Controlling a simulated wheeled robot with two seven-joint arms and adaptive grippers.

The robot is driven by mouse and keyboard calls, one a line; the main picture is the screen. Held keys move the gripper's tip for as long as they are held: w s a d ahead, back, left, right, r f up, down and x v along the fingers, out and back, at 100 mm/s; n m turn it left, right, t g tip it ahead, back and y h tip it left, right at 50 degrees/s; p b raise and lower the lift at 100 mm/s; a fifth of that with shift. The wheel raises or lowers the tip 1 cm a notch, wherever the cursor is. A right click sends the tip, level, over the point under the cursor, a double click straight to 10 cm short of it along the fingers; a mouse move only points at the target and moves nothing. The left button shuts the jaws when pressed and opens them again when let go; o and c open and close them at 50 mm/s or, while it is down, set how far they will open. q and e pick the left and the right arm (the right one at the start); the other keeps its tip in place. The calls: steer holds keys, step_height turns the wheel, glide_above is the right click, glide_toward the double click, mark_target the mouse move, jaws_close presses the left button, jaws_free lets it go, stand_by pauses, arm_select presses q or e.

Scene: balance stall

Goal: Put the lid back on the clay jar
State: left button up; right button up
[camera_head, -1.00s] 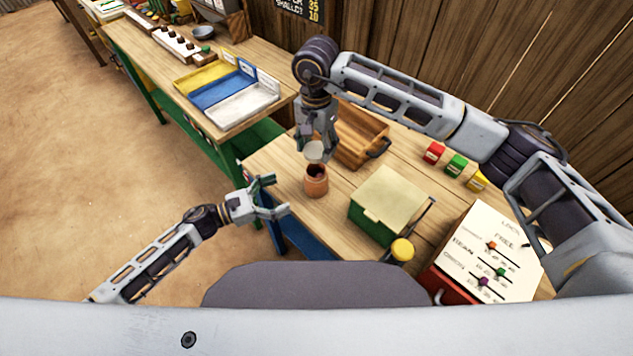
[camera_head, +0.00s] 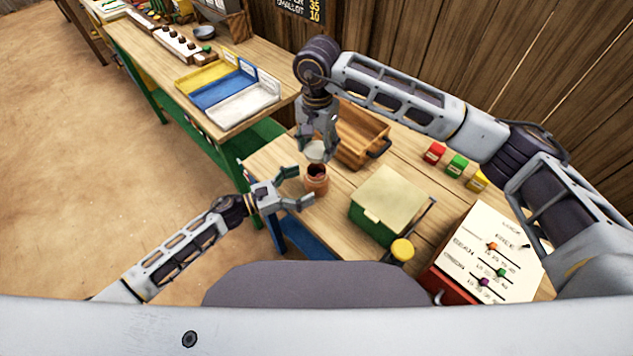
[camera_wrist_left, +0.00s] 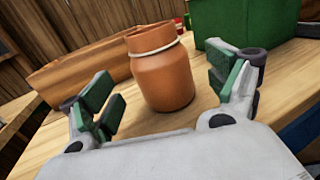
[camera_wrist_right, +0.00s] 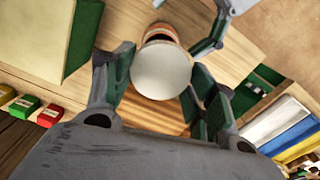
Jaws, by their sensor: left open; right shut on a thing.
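The clay jar (camera_head: 315,184) stands upright and open on the near table, with a pale band round its neck in the left wrist view (camera_wrist_left: 162,78). My left gripper (camera_head: 302,188) is open, its fingers pointing at the jar from the left; the jar is ahead of and between the fingers. My right gripper (camera_head: 316,152) is shut on the pale round lid (camera_head: 315,151) and holds it above and slightly behind the jar. In the right wrist view the lid (camera_wrist_right: 161,70) covers most of the jar, leaving part of the dark mouth showing.
A wooden crate (camera_head: 352,155) stands behind the jar, and a green box with a cream top (camera_head: 390,200) to its right. Red, green and yellow small boxes (camera_head: 456,166) sit at the back right. A slider board (camera_head: 490,260) is at the front right.

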mark_target(317, 180)
arm_select(q)
steer(key=shift+x, duration=2.5)
steer(key=shift+c, duration=0.3)
steer(key=c, duration=1.5)
arm_select(e)
steer(key=shift+f, duration=2.45)
steer(key=shift+f, duration=0.15)
steer(key=shift+f, duration=0.75)
steer(key=shift+f, duration=0.55)
